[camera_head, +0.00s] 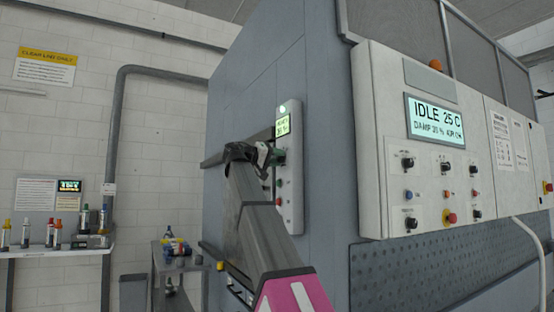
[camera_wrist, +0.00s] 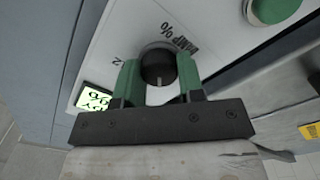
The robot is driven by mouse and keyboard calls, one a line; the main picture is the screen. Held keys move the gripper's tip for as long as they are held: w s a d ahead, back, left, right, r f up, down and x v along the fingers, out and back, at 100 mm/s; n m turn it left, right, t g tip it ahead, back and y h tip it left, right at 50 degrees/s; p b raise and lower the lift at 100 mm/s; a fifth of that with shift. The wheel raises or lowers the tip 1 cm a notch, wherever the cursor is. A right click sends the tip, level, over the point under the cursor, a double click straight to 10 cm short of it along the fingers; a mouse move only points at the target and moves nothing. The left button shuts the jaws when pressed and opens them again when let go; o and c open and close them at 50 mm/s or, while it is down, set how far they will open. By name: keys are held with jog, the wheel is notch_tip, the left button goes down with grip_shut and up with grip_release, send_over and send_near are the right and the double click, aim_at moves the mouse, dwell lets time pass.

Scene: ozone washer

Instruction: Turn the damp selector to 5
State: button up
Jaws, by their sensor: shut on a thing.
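The damp selector (camera_wrist: 158,64) is a black round knob on a pale panel, with "DAMP %" lettering beside it in the wrist view. A "2" is printed near it; the pointer mark's setting is too small to read for certain. My gripper (camera_wrist: 160,82) has its two green fingers shut on the knob, one on each side. In the head view my gripper (camera_head: 275,157) is at the narrow light panel (camera_head: 290,205) on the grey machine's side, and the knob is hidden. A small lit green display (camera_wrist: 95,98) sits beside the knob; it also shows in the head view (camera_head: 283,125).
A green button (camera_wrist: 272,8) is on the panel near the knob. The main control box (camera_head: 380,190) projects at the right, with a display (camera_head: 435,119) reading "IDLE 25 C", several knobs and a red button. A bench (camera_head: 180,262) and shelf (camera_head: 60,250) stand at the left.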

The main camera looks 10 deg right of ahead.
dwell(0.4)
jog(key=o, duration=0.9)
jog(key=shift+a, duration=0.1)
jog(key=v, duration=1)
jog(key=shift+s+a, duration=0.1)
jog(key=shift+a, duration=0.25)
jog(key=shift+a, duration=0.1)
